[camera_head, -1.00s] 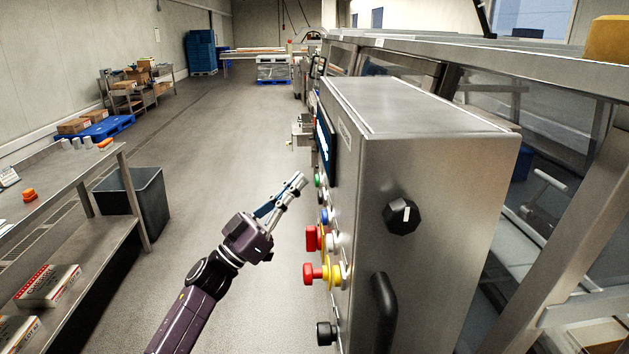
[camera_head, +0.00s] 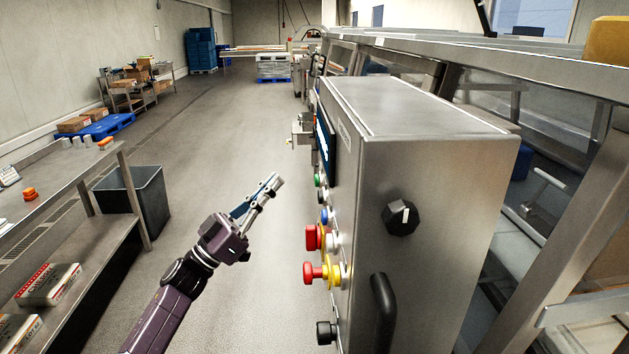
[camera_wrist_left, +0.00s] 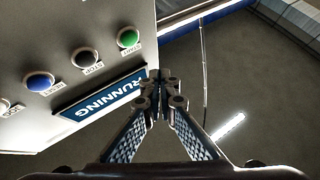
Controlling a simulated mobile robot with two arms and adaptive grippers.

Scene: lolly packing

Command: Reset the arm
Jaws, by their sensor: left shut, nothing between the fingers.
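My left gripper (camera_head: 272,184) is shut and empty. In the head view it stands in the open air to the left of the steel control cabinet (camera_head: 425,150), apart from its buttons. In the left wrist view the closed fingertips (camera_wrist_left: 160,80) point past the cabinet's panel, where a green button (camera_wrist_left: 128,38), a black button (camera_wrist_left: 85,57) and a blue button (camera_wrist_left: 38,81) show. A blue screen reading "RUNNING" (camera_wrist_left: 100,97) lies beside the fingers in that view. My right gripper does not show.
Red knobs (camera_head: 314,272) stick out from the cabinet's left face, with a black handle (camera_head: 384,310) on its front. A steel shelf table (camera_head: 60,170) and a dark bin (camera_head: 150,200) stand at the left. The floor aisle (camera_head: 235,130) between is clear.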

